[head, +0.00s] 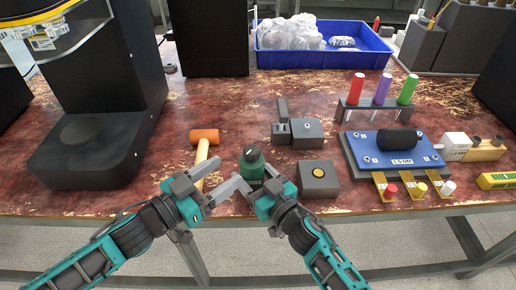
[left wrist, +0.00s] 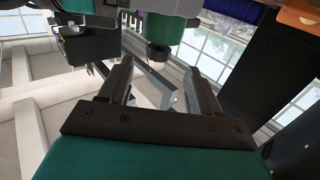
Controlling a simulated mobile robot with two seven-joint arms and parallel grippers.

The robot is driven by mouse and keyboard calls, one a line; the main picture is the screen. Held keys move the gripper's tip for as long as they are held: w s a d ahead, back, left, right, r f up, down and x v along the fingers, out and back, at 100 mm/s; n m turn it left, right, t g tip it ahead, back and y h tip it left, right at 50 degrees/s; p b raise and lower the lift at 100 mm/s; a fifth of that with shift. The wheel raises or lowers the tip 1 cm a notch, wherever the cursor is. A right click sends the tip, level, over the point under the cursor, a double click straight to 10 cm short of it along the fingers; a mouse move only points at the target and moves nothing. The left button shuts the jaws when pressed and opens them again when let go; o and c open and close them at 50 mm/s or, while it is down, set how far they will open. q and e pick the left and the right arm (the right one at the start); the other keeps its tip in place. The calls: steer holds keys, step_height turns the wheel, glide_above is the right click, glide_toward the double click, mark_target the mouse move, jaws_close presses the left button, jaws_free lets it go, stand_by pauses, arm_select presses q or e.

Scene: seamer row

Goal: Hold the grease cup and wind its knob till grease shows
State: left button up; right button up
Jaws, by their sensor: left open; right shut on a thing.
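The grease cup (head: 252,168) is a green body with a dark knob (head: 250,153) on top, upright near the table's front edge. My right gripper (head: 256,180) is shut on its body, and its fingers hide the lower part. My left gripper (head: 220,178) is open and empty just left of the cup, apart from the knob. In the left wrist view the green cup (left wrist: 160,28) shows beyond the spread fingers of my left gripper (left wrist: 157,76). No grease can be made out.
An orange-headed mallet (head: 204,137) lies close behind my left gripper. A grey block with a yellow button (head: 319,172) stands right of the cup, a grey fixture (head: 306,133) behind it. A blue plate (head: 422,157) is further right, a blue bin (head: 283,60) at the back.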

mark_target(258, 150)
arm_select(q)
steer(key=x, duration=1)
steer(key=shift+w+d, duration=0.2)
steer(key=shift+d, duration=0.1)
steer(key=shift+c, duration=0.4)
steer(key=c, duration=0.9)
